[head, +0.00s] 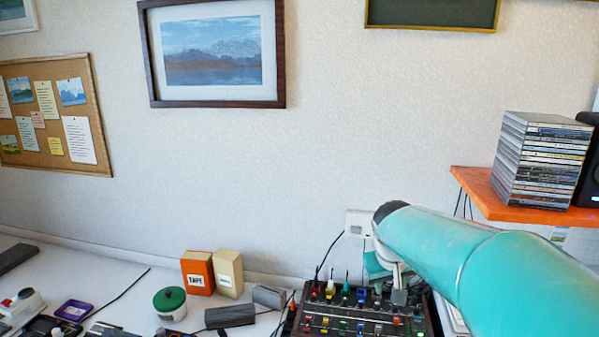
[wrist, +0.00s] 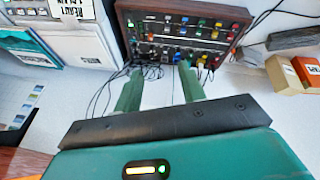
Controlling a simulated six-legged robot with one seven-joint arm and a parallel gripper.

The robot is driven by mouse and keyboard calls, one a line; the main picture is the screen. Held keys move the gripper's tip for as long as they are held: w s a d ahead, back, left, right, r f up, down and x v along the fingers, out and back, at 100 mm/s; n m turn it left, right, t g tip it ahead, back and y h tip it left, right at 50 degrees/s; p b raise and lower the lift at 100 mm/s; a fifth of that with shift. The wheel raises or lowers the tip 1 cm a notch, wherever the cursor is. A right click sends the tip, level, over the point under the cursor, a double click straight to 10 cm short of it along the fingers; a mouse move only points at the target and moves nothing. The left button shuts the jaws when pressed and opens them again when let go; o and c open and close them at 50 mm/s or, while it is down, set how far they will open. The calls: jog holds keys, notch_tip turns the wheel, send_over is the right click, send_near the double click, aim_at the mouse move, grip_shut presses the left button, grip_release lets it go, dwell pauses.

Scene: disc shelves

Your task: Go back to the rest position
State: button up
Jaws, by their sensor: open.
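My gripper (wrist: 158,76) shows in the wrist view with its two green fingers apart and nothing between them. Its fingertips point towards the control panel (wrist: 178,32) with coloured knobs, and cables and white surface show between and around them. I cannot tell whether the fingertips touch anything. In the head view my teal arm reaches in from the right edge, over the right side of the same control panel (head: 345,313). The gripper's fingers are not clear in the head view, largely hidden behind the arm.
An orange shelf (head: 478,190) holds a stack of disc cases (head: 540,158) at right, above my arm. An orange box (head: 198,272), a cream box (head: 229,273), a green-lidded tub (head: 169,303) and a dark grey block (head: 230,315) stand on the white desk. Framed pictures hang above.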

jog(key=s+a+y, duration=0.1)
jog(key=s+a, duration=0.1)
jog(key=s, duration=1)
jog(key=s+a+m+t+y, duration=0.1)
jog(key=s+a, duration=0.1)
jog(key=s, duration=0.9)
jog(key=shift+s+r, duration=0.15)
jog(key=shift+s, duration=0.2)
